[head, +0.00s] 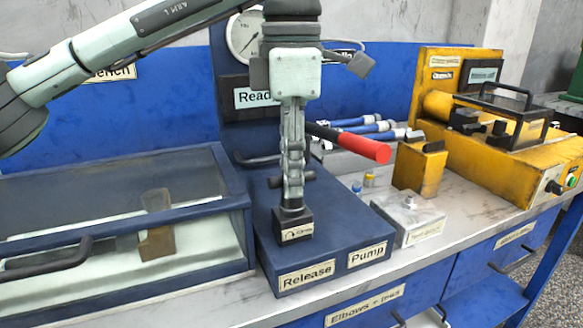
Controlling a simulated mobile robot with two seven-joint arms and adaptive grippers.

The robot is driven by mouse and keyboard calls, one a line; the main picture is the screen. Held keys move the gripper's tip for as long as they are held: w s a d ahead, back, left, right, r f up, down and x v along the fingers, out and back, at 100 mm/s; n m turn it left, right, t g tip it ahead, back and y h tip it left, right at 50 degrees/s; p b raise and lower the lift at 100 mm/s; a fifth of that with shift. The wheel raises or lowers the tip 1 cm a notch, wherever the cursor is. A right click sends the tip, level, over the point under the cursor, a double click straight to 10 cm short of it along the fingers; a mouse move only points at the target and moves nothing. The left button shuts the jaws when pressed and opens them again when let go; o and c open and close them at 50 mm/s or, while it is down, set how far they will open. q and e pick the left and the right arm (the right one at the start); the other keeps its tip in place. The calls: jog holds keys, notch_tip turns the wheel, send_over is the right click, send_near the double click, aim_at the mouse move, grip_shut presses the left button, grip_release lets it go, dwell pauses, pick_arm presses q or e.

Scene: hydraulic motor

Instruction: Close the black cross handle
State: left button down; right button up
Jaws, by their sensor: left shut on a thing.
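The black cross handle (308,177) sits on the blue pump unit (340,215), above a small black block with a label. Its short bar shows on both sides of my left gripper's fingers; its middle is hidden behind them. My left gripper (292,188) points straight down from above and is shut on the cross handle. My right gripper is not in view.
A pump lever with a red grip (362,147) sticks out right of my left gripper. A glass-lidded blue case (120,205) stands at left. A yellow machine (490,140) and a small grey block (408,220) stand at right. Blue-and-silver hoses (370,125) lie behind.

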pick_arm(q)
jog(key=c, duration=1.3)
grip_release()
jog(key=shift+r, duration=0.1)
notch_tip(320, 180, up, 12)
